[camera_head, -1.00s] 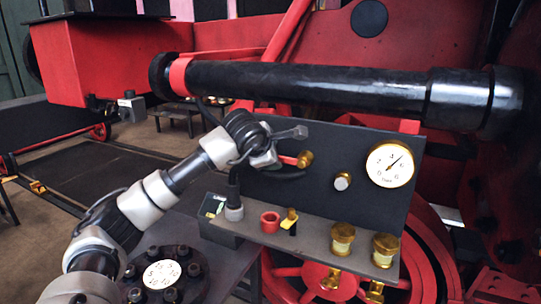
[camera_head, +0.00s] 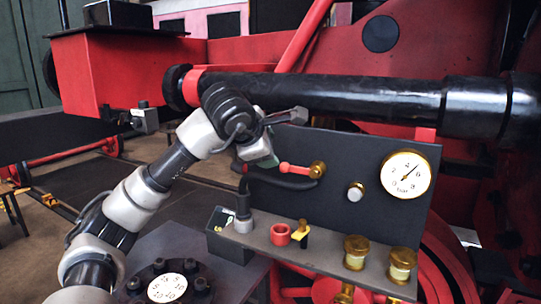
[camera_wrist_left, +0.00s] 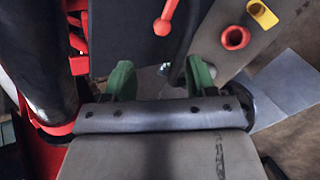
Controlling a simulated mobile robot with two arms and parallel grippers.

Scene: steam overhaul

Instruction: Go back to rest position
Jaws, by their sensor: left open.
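My left arm comes in from the left in the head view. Its gripper (camera_head: 270,160) is raised in front of the left end of the dark gauge panel (camera_head: 335,200), near a red-handled lever (camera_head: 293,168). In the left wrist view the two green fingers of the left gripper (camera_wrist_left: 160,80) stand apart with nothing between them. The red lever also shows in the wrist view (camera_wrist_left: 166,18), beyond the fingers and apart from them. My right gripper is in neither view.
A long black cylinder (camera_head: 330,95) runs just behind the arm. The panel's shelf (camera_head: 330,245) holds a red cup (camera_head: 280,235), a yellow-topped part (camera_head: 302,230) and brass fittings (camera_head: 356,250). A pressure gauge (camera_head: 406,175) is on the panel. A dark bolted flange (camera_head: 160,270) lies at the lower left.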

